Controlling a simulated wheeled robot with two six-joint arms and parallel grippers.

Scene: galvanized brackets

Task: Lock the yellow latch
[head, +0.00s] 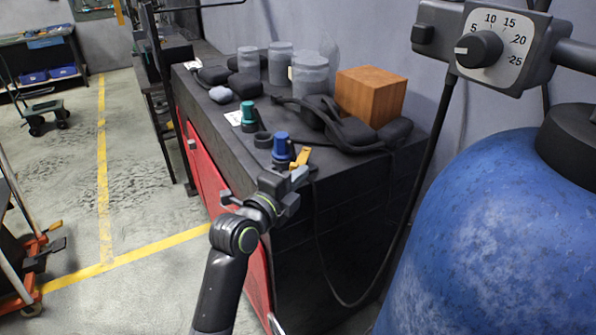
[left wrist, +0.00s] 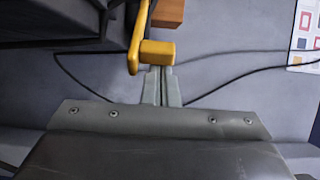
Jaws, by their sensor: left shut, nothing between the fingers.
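The yellow latch (head: 300,157) is at the near end of the dark cabinet top, beside a blue-capped fitting (head: 281,148). In the left wrist view the latch (left wrist: 157,52) shows as a bent yellow bar with a blocky end. My left gripper (head: 299,174) is shut and empty, just in front of the latch. In the left wrist view its fingertips (left wrist: 159,70) meet the lower edge of the blocky end; I cannot tell whether they touch it. The latch's mount is partly hidden. My right gripper is not in view.
The cabinet top (head: 215,112) also holds a teal-capped fitting (head: 248,114), grey canisters (head: 281,62), dark padded gear (head: 350,130) and a wooden block (head: 370,93). A large blue tank (head: 490,240) stands at the right.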

